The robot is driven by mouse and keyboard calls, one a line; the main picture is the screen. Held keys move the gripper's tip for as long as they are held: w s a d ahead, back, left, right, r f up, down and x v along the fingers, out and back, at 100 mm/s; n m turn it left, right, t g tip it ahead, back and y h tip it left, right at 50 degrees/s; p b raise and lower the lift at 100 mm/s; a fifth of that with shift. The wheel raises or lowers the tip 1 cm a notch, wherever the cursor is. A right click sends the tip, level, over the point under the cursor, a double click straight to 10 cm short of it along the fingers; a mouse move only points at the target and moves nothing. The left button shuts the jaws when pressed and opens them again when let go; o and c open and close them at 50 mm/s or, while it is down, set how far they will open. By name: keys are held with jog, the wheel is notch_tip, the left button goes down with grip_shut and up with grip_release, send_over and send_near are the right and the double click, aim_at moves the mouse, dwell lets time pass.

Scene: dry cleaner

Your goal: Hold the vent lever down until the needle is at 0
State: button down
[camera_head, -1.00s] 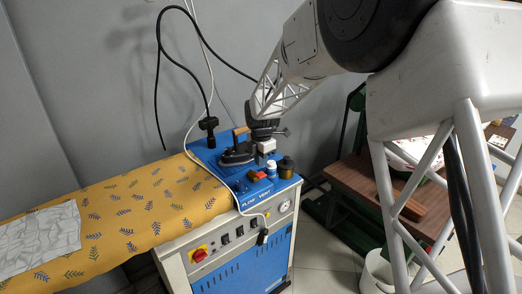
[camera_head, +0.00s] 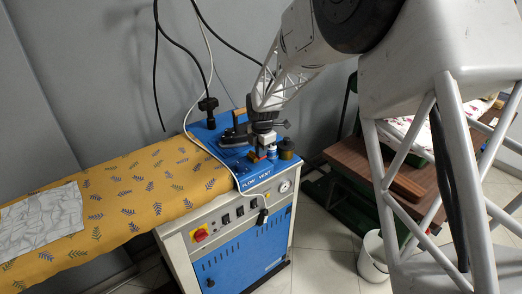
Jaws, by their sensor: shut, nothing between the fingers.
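The blue-topped pressing machine (camera_head: 243,267) stands at the centre, with lettering that seems to read "FLOW VENT" along its top front edge. A small round white gauge (camera_head: 285,187) is on its front panel; its needle is too small to read. A small red piece (camera_head: 255,158) shows on the top behind the lettering, beside my gripper (camera_head: 267,154). I cannot tell whether it is part of the vent lever. My gripper is shut and empty, pointing down low over the front of the blue top. It hides what is under it, so contact with the lever cannot be told.
A yellow padded board (camera_head: 110,205) extends left. Cables hang behind. A brown bench (camera_head: 360,165) and white bucket (camera_head: 373,258) are at right.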

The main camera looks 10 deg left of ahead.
jog(key=shift+s+d+f+t+y, duration=0.15)
jog(key=shift+d+f+t+y, duration=0.05)
jog(key=shift+f+t+y, duration=0.15)
jog(key=shift+s+d+f+t+y, duration=0.15)
jog(key=shift+f+t+y, duration=0.1)
jog(key=shift+f+t, duration=0.1)
jog(key=shift+f, duration=0.5)
jog(key=shift+s+d, duration=0.1)
jog(key=shift+r, duration=0.2)
dwell(1.8)
jog(key=shift+r, duration=0.75)
notch_tip(320, 180, up, 14)
jog(key=s+d, duration=0.1)
dwell(0.7)
dwell(1.4)
